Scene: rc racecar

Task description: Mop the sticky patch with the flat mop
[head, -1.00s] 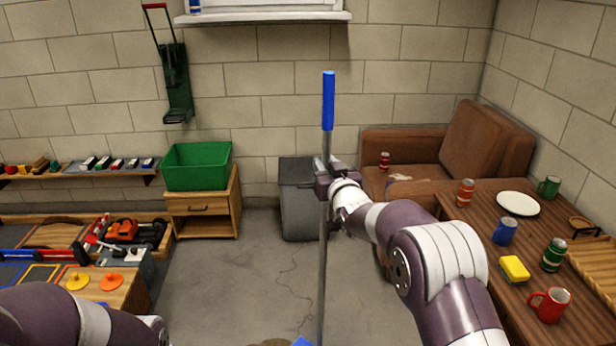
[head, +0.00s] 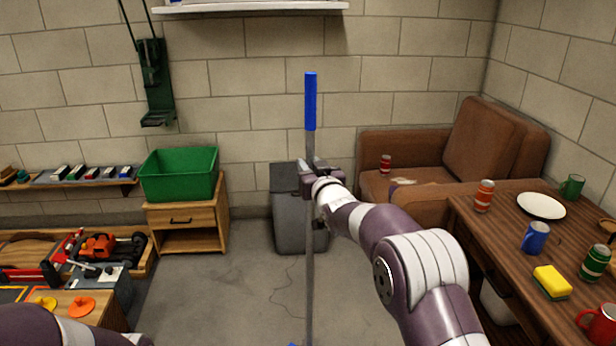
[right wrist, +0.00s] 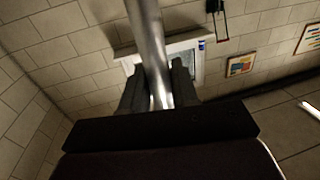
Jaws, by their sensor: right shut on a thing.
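The flat mop (head: 311,100) stands nearly upright in the head view, with a blue grip on top and a grey metal pole. My right gripper (head: 313,178) is shut on the pole below the blue grip. The right wrist view shows the pole (right wrist: 148,38) between the dark fingers of that gripper (right wrist: 158,88). The mop's head is cut off by the bottom edge; only a trace of blue shows there. I cannot see the sticky patch. Only a purple link of my left arm shows at the bottom left; its gripper is out of view.
A wooden table (head: 478,237) with mugs, cans, a plate and a sponge stands close on the right. A brown armchair (head: 415,205) is behind it. A grey bin (head: 290,222) and a drawer cabinet (head: 205,214) stand by the wall.

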